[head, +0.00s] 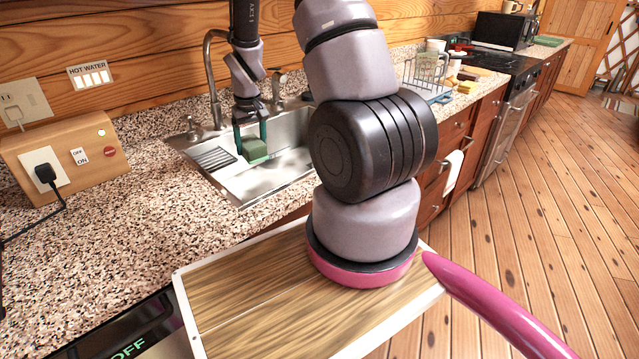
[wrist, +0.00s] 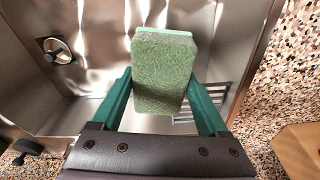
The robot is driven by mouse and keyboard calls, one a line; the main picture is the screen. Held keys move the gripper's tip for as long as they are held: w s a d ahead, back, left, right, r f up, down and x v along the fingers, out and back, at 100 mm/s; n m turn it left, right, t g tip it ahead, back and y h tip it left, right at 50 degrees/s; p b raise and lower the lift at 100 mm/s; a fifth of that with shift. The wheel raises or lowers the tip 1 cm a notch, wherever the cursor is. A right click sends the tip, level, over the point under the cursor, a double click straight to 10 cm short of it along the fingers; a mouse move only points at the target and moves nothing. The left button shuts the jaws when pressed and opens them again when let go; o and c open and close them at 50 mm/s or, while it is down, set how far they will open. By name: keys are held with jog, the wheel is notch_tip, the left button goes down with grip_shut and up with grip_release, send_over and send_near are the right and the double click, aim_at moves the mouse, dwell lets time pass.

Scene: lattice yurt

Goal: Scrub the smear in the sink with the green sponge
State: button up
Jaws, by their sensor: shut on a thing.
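My gripper (head: 251,147) is shut on the green sponge (head: 254,152), one finger on each side, and holds it over the steel sink (head: 262,183). In the wrist view the sponge (wrist: 160,75) stands between the two green fingers of my gripper (wrist: 160,88), its lighter green face at the far edge. The sink (wrist: 50,105) fills most of that view behind it. I cannot tell whether the sponge touches the basin. I cannot pick out the smear surely from brownish reflections and shadows on the steel; the sponge and my arm hide part of the basin.
A curved faucet (head: 211,75) stands at the sink's back left. A wooden switch box (head: 70,155) with a plug is on the speckled counter (head: 110,225) at left. A wire dish rack (head: 425,75) stands right of the sink. A ribbed drainer (head: 213,158) is at the sink's left.

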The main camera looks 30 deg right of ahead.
jog(key=s+d+f+m+h, duration=0.1)
jog(key=s+d+f+m, duration=0.1)
jog(key=d+f+m, duration=0.55)
jog(key=s+d+f+m, duration=0.2)
jog(key=d+f, duration=0.2)
jog(key=d, duration=0.6)
jog(key=shift+n+g, duration=0.25)
jog(key=shift+g, duration=0.05)
jog(key=shift+a+f, duration=0.2)
jog(key=shift+f, duration=2.5)
jog(key=shift+f, duration=1)
jog(key=shift+d, duration=0.15)
